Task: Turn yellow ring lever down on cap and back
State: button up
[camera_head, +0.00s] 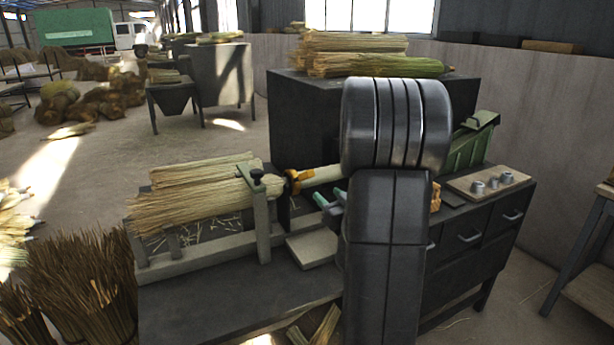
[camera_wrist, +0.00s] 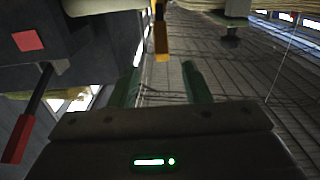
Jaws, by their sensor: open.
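The yellow ring (camera_head: 294,178) sits around the broom's pale handle, at the right end of the straw bundle (camera_head: 200,206) on the bench. In the wrist view its yellow lever (camera_wrist: 161,42) points toward my gripper, a little beyond the fingertips and roughly in line with the gap between them. My gripper (camera_head: 328,198) shows green fingertips just right of and below the ring. In the wrist view my gripper (camera_wrist: 160,88) is open, with nothing between its fingers. I cannot make out the cap clearly; my arm hides part of the handle.
A clamp post with a black knob (camera_head: 257,177) stands close left of the ring. A pale block (camera_head: 312,250) lies below my gripper. In the wrist view a red-handled rod (camera_wrist: 18,138) is at left. A wooden board with metal cups (camera_head: 490,183) lies right of my arm.

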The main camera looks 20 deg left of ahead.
aim_at(306, 175)
jog(key=p+x, duration=0.1)
jog(key=x, duration=1.3)
jog(key=shift+s, duration=0.1)
grip_shut()
